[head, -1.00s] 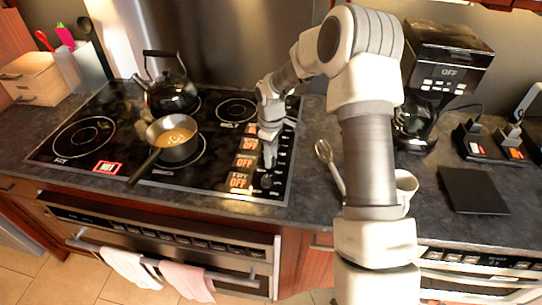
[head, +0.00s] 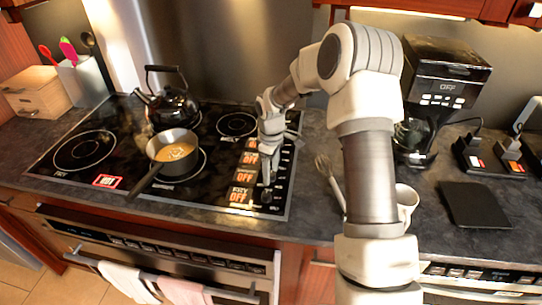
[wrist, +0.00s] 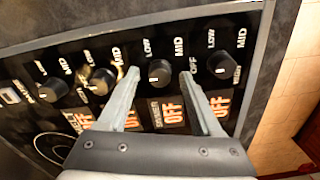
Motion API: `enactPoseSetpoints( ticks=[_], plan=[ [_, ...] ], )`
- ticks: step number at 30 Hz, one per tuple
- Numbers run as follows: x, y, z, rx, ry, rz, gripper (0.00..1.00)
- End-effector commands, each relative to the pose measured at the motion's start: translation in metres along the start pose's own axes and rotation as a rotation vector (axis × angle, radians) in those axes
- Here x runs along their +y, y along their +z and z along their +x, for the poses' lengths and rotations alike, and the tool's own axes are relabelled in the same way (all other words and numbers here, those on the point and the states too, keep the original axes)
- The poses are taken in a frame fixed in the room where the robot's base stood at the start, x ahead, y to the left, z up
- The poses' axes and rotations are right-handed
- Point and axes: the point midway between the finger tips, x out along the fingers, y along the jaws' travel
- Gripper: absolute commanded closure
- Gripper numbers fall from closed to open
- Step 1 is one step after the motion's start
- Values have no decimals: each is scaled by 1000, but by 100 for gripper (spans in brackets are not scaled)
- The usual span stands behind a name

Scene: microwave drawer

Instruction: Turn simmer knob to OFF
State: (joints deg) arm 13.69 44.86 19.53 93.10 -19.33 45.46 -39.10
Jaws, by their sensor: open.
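My gripper (wrist: 159,72) is open in the wrist view, its two fingers on either side of a round black knob (wrist: 160,76). I cannot tell whether they touch it. An orange display marked SIMMER and OFF (wrist: 173,114) lies just below this knob, between the fingers. The white mark on the knob is at its left side. In the head view my gripper (head: 267,181) points down at the knob strip on the stove's right side, where the knob is mostly hidden.
Other knobs stand close by, one to the right (wrist: 222,66) and one to the left (wrist: 101,80). A pot with a long handle (head: 172,146) and a black kettle (head: 172,105) stand on the stove. A coffee maker (head: 440,85) and a white cup (head: 406,200) are at right.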

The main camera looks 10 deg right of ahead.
Motion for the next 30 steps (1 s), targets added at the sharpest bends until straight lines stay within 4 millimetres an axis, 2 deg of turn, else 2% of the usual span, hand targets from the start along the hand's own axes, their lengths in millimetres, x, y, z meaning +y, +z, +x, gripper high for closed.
enactPoseSetpoints(
  ticks=[5,18,24,30],
  plan=[
    [2,0,-29,3,6,0,34],
    [1,-1,-134,5,6,0,34],
    [0,0,-162,2,4,0,34],
    [0,0,-171,2,2,-1,34]
  ],
)
